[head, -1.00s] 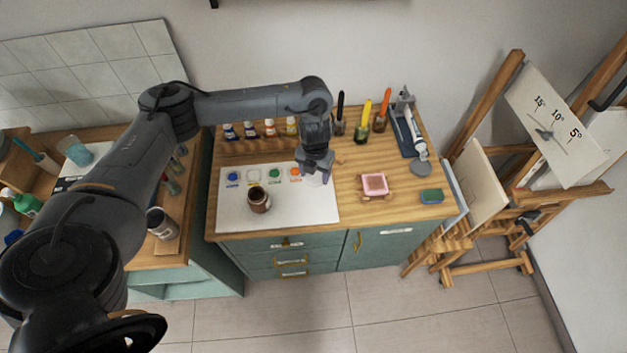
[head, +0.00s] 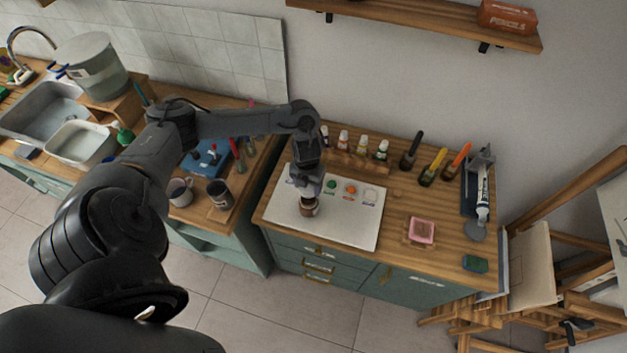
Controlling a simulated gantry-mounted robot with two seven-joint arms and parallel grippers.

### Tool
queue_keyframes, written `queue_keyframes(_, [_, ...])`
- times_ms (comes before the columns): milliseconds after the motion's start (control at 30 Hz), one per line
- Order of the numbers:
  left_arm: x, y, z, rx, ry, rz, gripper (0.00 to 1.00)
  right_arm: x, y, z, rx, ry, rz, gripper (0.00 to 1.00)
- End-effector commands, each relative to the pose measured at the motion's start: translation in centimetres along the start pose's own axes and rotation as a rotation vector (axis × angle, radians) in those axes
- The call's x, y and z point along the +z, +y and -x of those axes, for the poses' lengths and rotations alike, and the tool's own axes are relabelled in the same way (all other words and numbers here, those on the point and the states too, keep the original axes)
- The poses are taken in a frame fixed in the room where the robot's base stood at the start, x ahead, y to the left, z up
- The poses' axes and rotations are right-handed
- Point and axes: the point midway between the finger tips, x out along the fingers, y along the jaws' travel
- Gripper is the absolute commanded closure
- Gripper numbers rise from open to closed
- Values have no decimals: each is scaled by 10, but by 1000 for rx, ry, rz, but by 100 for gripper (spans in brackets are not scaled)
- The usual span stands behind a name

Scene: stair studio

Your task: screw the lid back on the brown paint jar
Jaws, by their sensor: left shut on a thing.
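The brown paint jar (head: 309,208) stands upright on the white sheet (head: 345,229) near its left front part. My left gripper (head: 308,193) points down right over the jar's mouth, with its fingers shut on the lid. The lid is small and mostly hidden between the fingers. I cannot tell whether it touches the jar's rim. My right gripper is not in view.
Several small paint bottles (head: 362,147) stand along the back. A pink dish (head: 421,231) and a green sponge (head: 475,264) are to the right. Mugs (head: 220,194) stand on the left counter.

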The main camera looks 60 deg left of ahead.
Motion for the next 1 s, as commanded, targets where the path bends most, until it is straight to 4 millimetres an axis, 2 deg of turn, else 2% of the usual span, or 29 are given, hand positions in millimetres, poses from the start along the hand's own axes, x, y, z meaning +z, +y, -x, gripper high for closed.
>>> queue_keyframes(700, [-1, 0, -41, 0, 0, -1, 65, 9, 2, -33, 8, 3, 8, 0])
queue_keyframes(1000, [0, 0, -49, -1, 0, -1, 65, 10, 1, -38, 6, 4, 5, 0])
